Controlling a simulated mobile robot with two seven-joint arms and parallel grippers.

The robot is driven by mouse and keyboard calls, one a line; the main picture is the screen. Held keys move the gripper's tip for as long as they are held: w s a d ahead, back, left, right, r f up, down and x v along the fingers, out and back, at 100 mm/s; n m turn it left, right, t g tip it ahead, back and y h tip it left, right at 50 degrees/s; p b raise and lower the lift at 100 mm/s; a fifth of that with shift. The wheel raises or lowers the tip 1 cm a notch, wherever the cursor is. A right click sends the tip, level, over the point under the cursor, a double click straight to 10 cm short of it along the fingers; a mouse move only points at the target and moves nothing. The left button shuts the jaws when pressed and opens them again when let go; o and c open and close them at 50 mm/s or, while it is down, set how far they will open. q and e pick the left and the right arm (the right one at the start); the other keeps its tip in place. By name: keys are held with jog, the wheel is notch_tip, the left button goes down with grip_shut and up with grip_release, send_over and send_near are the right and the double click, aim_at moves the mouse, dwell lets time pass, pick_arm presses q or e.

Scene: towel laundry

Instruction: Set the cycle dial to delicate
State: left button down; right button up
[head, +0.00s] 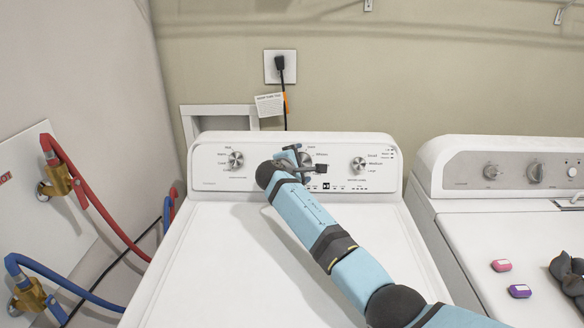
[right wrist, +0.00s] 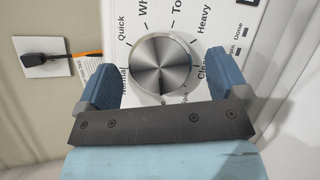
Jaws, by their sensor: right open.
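The cycle dial (head: 307,157) is the middle knob on the white washer's back panel, partly hidden behind my right gripper (head: 302,162) in the head view. In the right wrist view the silver dial (right wrist: 160,66) shows large between the two blue fingers of the open gripper (right wrist: 164,77). One finger is on each side of it, with gaps visible; I cannot tell whether the fingertips reach its depth. Printed labels around it include Quick, Normal and Heavy. I cannot read a delicate label or tell where the dial points. My left gripper is not in view.
The washer (head: 190,262) has a left knob (head: 235,159) and a right knob (head: 359,164) beside the dial. Red and blue hoses hang at left.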

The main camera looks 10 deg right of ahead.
jog(key=v, duration=1.3)
jog(key=shift+s, duration=0.2)
